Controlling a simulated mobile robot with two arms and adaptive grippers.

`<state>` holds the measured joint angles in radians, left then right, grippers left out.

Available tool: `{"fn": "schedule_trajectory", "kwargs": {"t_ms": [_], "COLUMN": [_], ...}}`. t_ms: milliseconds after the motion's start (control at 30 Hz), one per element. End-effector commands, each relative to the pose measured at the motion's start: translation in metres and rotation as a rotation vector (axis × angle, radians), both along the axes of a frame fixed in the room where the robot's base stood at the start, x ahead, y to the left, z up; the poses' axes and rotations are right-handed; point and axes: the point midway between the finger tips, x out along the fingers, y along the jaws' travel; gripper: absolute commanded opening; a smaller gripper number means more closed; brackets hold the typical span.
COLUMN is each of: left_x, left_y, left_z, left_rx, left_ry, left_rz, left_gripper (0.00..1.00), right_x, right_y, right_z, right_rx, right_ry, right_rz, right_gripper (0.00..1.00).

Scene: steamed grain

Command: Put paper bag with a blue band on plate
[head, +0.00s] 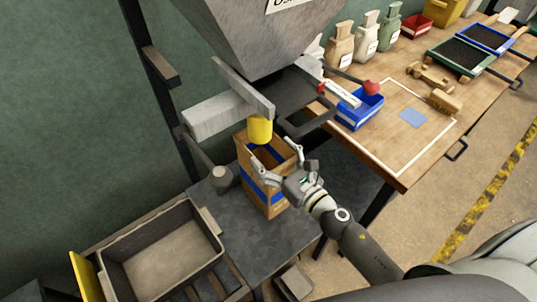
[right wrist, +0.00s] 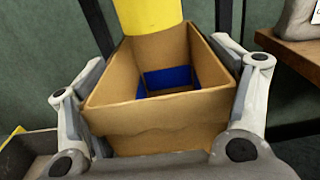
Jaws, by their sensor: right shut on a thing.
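The open-topped brown paper bag with a blue band (head: 269,203) is upright under the hopper's yellow spout (head: 260,130). My right gripper (head: 273,156) is shut on it, with one finger on each side. In the right wrist view the bag's near wall (right wrist: 165,118) lies between the two fingers, and blue shows inside; the yellow spout (right wrist: 148,14) is right over its opening. A dark grey plate (head: 258,240) lies below the bag; I cannot tell whether the bag's bottom touches it. My left gripper is not in view.
A grey hopper (head: 265,35) hangs above. A grey bin (head: 160,218) stands at the lower left. The wooden table (head: 395,165) at right holds a blue tray (head: 352,122), brushes, sieves and several filled bags at the back. The plate's front part is clear.

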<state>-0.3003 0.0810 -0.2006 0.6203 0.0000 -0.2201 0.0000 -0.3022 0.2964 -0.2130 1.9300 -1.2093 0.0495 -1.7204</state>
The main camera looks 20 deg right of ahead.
Motion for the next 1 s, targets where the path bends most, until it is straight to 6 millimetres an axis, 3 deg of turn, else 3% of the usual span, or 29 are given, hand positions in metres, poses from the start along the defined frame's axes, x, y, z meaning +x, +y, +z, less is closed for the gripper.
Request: {"fn": "schedule_trajectory", "kwargs": {"t_ms": [267, 333, 500, 933, 967, 1000], "left_x": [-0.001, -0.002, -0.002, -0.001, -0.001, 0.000], "left_y": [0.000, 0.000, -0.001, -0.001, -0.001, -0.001], "left_z": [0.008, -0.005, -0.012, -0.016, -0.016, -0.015], "left_rx": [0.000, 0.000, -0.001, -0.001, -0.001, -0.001], "left_ry": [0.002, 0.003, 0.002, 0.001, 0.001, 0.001], "left_rz": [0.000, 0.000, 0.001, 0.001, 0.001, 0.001], "left_gripper": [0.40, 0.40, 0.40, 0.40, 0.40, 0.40], "right_x": [0.021, 0.019, 0.019, 0.019, 0.019, 0.019], "right_y": [0.008, 0.007, 0.007, 0.007, 0.007, 0.007], "right_z": [0.003, -0.018, -0.034, -0.039, -0.040, -0.038], "right_rx": [0.000, 0.004, 0.002, -0.001, -0.001, -0.001], "right_ry": [-0.003, 0.004, 0.001, 0.000, 0.000, 0.000], "right_rz": [0.000, -0.003, -0.002, 0.001, 0.000, 0.000], "right_gripper": [0.40, 0.40, 0.40, 0.40, 0.81, 0.86]}}
